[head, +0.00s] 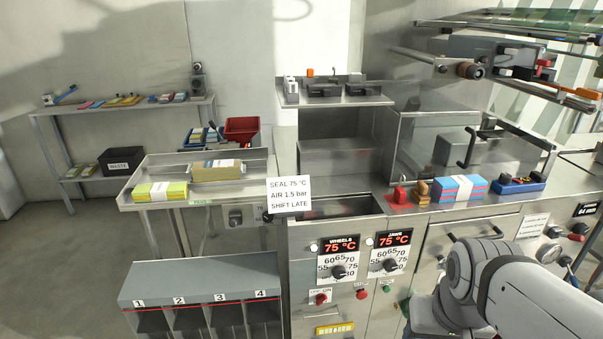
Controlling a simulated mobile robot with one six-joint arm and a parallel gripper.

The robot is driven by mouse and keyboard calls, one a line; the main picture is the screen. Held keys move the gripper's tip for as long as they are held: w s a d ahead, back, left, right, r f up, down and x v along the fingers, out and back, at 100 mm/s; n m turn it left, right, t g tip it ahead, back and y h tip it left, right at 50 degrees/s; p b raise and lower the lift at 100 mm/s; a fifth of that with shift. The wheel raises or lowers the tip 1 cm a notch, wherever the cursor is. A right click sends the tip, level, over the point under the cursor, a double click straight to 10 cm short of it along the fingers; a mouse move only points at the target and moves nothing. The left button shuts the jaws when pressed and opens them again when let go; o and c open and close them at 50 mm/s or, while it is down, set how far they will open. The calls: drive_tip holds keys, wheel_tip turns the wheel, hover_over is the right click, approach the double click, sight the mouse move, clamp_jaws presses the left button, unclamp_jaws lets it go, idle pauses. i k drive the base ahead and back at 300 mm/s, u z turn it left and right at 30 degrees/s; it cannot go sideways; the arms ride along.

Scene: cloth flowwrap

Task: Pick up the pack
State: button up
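Several packs are in view, and I cannot tell which one the task means. A blue, white and pink pack (460,188) lies on the steel machine top at the right. A yellow-green pack with a white band (161,191) lies on the steel side tray (141,173) at the left. A tan pack with a pale band (217,170) lies behind it on the same tray. My arm shows at the lower right, below the blue, white and pink pack. My gripper is not in view.
A red object (400,193), a brown stamp-like object (423,192) and a blue tool (518,184) flank the right pack. A clear guard (440,145) stands behind it. A numbered bin rack (201,284) stands lower left. A paper sign (289,194) hangs near the tray.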

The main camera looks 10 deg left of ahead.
sight(214, 171)
drive_tip(key=z, duration=0.1)
drive_tip(key=k, duration=1.05)
drive_tip(key=u, duration=1.3)
drive_tip(key=i, duration=2.45)
drive_tip(key=z, duration=0.55)
drive_tip(key=k, duration=0.9)
drive_tip(key=z, duration=0.25)
drive_tip(key=i, duration=0.4)
drive_tip(key=u, duration=0.1)
